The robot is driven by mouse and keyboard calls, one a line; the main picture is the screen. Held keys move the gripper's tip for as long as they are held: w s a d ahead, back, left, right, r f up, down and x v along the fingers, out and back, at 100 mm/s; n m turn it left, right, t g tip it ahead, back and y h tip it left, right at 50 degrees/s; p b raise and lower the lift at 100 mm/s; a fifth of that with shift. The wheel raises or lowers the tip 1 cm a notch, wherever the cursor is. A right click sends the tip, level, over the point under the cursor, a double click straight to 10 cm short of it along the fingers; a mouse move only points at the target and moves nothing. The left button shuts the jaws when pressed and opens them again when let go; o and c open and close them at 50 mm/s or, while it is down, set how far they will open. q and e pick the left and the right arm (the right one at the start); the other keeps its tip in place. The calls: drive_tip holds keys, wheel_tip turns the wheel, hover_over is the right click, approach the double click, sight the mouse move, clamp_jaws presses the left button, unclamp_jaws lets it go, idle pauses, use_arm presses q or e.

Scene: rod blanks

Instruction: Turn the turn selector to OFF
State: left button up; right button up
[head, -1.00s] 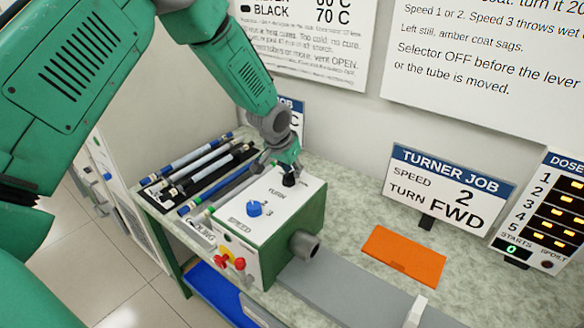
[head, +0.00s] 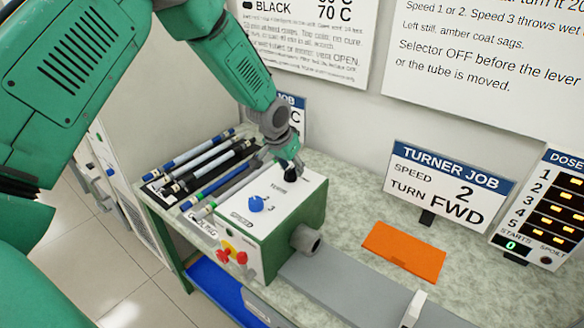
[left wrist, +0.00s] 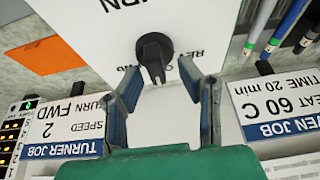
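The turn selector is a black knob (head: 290,178) with a pointer, on the white top of the green-sided turner box (head: 300,212). In the left wrist view the knob (left wrist: 154,52) stands just ahead of my left gripper (left wrist: 158,72), its pointer towards the gripper, between the two blue-padded fingers. The fingers are open, with gaps beside the pointer. In the head view my left gripper (head: 288,160) is low over the knob. The labels around the knob are partly covered and I cannot read its setting. My right gripper is not in view.
Rods (head: 200,168) lie in a rack to the left. The turner job sign (head: 446,186) and an orange plate (head: 404,251) are to the right.

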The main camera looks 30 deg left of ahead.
use_arm(q)
drive_tip(key=v, duration=1.1)
drive_tip(key=shift+s+r, duration=0.3)
